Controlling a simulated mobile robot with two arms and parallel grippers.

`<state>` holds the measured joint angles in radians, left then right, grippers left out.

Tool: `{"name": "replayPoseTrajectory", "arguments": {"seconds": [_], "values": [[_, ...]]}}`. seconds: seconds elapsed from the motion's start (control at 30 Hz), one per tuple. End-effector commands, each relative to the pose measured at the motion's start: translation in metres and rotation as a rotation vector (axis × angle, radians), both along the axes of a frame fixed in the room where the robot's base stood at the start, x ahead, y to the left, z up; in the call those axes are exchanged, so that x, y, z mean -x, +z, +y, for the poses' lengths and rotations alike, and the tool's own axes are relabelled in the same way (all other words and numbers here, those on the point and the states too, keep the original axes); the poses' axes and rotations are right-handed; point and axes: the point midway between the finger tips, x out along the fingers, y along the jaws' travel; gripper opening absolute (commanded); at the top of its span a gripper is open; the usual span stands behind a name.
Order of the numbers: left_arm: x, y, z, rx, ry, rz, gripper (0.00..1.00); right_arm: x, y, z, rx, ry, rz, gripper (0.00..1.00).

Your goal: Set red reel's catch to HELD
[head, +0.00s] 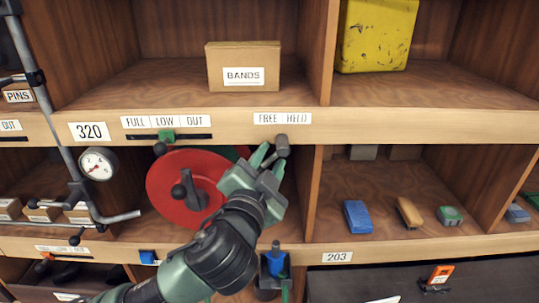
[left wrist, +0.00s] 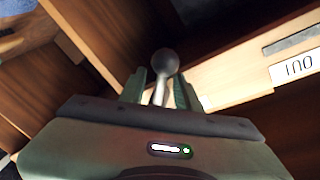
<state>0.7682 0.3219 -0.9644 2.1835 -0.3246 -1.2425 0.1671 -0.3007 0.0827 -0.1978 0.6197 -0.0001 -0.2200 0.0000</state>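The red reel (head: 172,203) stands in the middle-left bay, a dark crank with knobs in front of it. Its catch appears to be the grey ball-ended lever (head: 282,143) under the FREE HELD label (head: 282,118). The ball sits near the middle of the label, so I cannot tell its setting. My left gripper (head: 268,155) is up at the lever. In the left wrist view the lever's ball and stem (left wrist: 164,64) stand between the two fingers (left wrist: 160,92), which are apart with gaps on both sides. My right gripper is not in view.
A FULL LOW OUT label (head: 165,121) with a green slider (head: 166,136) is left of the catch. A gauge (head: 97,164) and grey pipe (head: 58,110) stand at left. A BANDS box (head: 243,68) sits above. The right bay holds small blocks (head: 358,217).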

Motion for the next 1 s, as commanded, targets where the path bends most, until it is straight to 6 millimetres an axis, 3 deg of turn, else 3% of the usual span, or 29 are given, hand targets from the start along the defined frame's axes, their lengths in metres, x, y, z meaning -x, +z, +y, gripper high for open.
{"name": "replayPoseTrajectory", "arguments": {"seconds": [0.23, 0.27, 0.37, 0.4, 1.0], "values": [[-0.0019, -0.0007, -0.0003, 0.000, 0.001, 0.001, 0.33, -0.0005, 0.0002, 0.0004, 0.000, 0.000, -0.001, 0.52], [-0.0018, -0.0007, -0.0002, 0.000, 0.001, 0.001, 0.30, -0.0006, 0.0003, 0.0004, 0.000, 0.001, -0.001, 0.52], [-0.0017, -0.0006, -0.0001, 0.000, 0.001, 0.001, 0.02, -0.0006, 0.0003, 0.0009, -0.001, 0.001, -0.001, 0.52], [-0.0017, -0.0006, -0.0001, 0.000, 0.001, 0.001, 0.00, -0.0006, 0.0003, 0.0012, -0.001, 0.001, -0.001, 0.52], [-0.0017, -0.0004, 0.0000, 0.000, 0.001, 0.000, 0.00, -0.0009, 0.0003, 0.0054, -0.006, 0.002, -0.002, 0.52]]}}
